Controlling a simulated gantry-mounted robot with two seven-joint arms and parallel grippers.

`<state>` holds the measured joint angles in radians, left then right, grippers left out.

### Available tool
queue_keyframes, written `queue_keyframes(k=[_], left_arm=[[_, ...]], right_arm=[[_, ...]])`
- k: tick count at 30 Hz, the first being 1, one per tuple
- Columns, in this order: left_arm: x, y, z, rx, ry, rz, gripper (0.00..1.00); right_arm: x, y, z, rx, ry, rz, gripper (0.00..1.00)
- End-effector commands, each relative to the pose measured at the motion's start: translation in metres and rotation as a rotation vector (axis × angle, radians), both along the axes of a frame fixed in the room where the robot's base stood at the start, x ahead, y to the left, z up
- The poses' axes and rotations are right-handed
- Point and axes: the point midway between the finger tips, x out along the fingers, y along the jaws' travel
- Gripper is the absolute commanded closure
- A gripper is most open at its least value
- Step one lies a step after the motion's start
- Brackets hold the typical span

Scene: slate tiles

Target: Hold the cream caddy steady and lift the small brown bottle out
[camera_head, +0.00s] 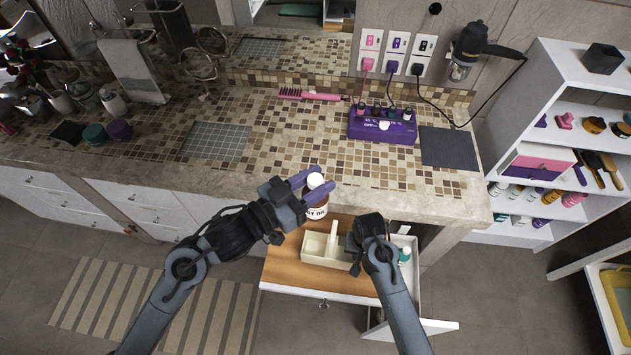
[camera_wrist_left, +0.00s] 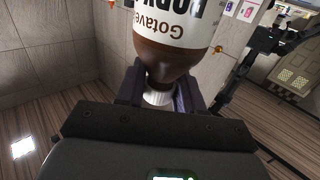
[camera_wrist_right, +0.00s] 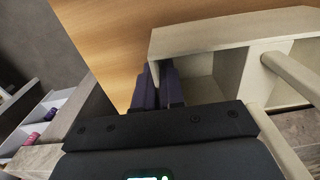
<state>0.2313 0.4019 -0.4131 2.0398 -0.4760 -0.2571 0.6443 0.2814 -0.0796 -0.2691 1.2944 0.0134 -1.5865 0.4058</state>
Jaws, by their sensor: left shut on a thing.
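The small brown bottle (camera_head: 316,210) has a white label and a white cap. My left gripper (camera_head: 312,184) is shut on its neck and cap and holds it above the cream caddy's back left side, clear of the caddy. The bottle (camera_wrist_left: 172,60) fills the top of the left wrist view, with the cap between the fingers (camera_wrist_left: 160,95). The cream caddy (camera_head: 322,250) with its raised handle sits on the wooden surface of the pulled-out drawer. My right gripper (camera_head: 362,232) is at its right end. In the right wrist view the fingers (camera_wrist_right: 160,88) straddle the wall of the caddy (camera_wrist_right: 205,38) closely.
The counter edge (camera_head: 400,198) runs just behind the drawer (camera_head: 285,268). A purple box (camera_head: 383,127) with small bottles and a dark mat (camera_head: 448,148) lie on the tiled counter. Open shelves stand at right.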

Motion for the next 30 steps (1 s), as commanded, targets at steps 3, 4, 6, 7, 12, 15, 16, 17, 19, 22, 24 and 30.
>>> queue_keyframes(k=[3, 4, 6, 7, 12, 15, 16, 17, 19, 22, 24, 30], left_arm=[[0.0, 0.0, 0.001, -0.002, -0.001, 0.0, 1.0], [0.0, 0.0, 0.001, -0.002, -0.001, 0.0, 1.0], [0.0, 0.0, 0.001, -0.002, -0.001, 0.0, 1.0], [0.0, 0.0, 0.001, -0.002, -0.001, 0.0, 1.0], [0.0, 0.0, 0.001, -0.002, -0.001, 0.0, 1.0], [0.0, 0.0, 0.001, -0.002, -0.001, 0.0, 1.0], [0.0, 0.0, 0.001, -0.002, -0.001, 0.0, 1.0], [0.0, 0.0, 0.001, -0.002, -0.001, 0.0, 1.0], [0.0, 0.0, 0.001, -0.002, -0.001, 0.0, 1.0], [0.0, 0.0, 0.001, -0.002, -0.001, 0.0, 1.0], [0.0, 0.0, 0.001, -0.002, -0.001, 0.0, 1.0], [0.0, 0.0, 0.001, -0.002, -0.001, 0.0, 1.0]], right_arm=[[0.0, 0.0, 0.0, 0.0, 0.0, 0.0, 0.75], [0.0, 0.0, 0.0, 0.0, 0.0, 0.0, 0.7], [0.0, 0.0, 0.0, 0.0, 0.0, 0.0, 0.62], [0.0, 0.0, 0.0, 0.0, 0.0, 0.0, 0.62], [0.0, 0.0, 0.0, 0.0, 0.0, 0.0, 0.62], [0.0, 0.0, 0.001, 0.0, 0.0, 0.0, 0.62], [0.0, 0.0, 0.002, 0.0, -0.001, 0.0, 0.62], [0.0, 0.0, 0.004, 0.0, -0.001, 0.0, 0.62], [0.001, 0.0, 0.009, 0.0, -0.001, 0.0, 0.62], [0.001, 0.0, 0.021, 0.001, -0.003, 0.0, 0.62], [0.0, 0.0, 0.033, 0.001, -0.003, 0.0, 0.62], [0.001, 0.0, 0.07, 0.0, -0.004, 0.001, 0.62]])
